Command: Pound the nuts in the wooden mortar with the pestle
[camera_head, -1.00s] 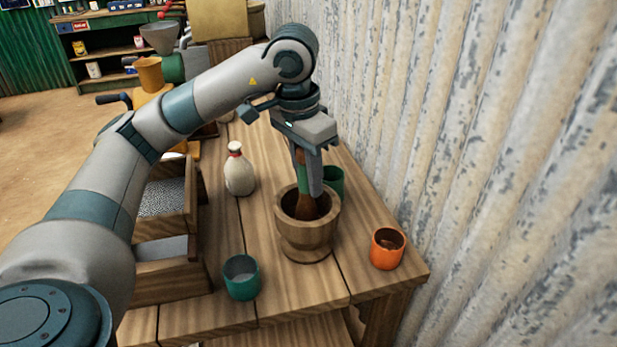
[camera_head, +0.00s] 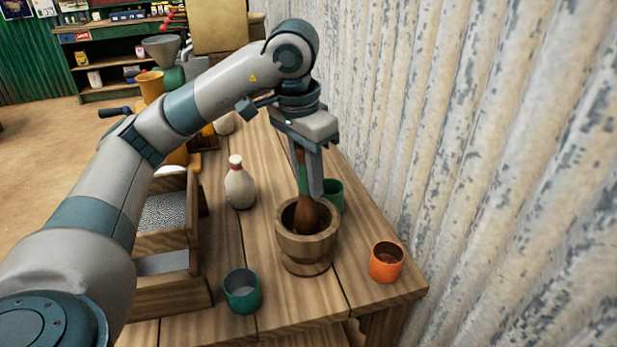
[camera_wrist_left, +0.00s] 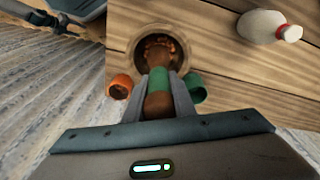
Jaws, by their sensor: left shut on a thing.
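The wooden mortar (camera_head: 306,245) stands upright on the wooden table. My left gripper (camera_head: 308,182) is above it, pointing down, shut on the brown pestle (camera_head: 307,213), which has a green band. The pestle's lower end is inside the mortar's mouth. In the left wrist view the pestle (camera_wrist_left: 158,104) lies between the fingers and reaches into the mortar (camera_wrist_left: 140,48). Reddish-brown nuts (camera_wrist_left: 163,41) show around its head there. Whether the pestle touches the bottom is hidden.
An orange cup (camera_head: 387,262) stands right of the mortar, a teal cup (camera_head: 242,291) at front left, and a green cup (camera_head: 334,194) just behind. A white bottle (camera_head: 239,185) stands left. A wooden box (camera_head: 168,240) is further left; a corrugated wall (camera_head: 480,150) bounds the right.

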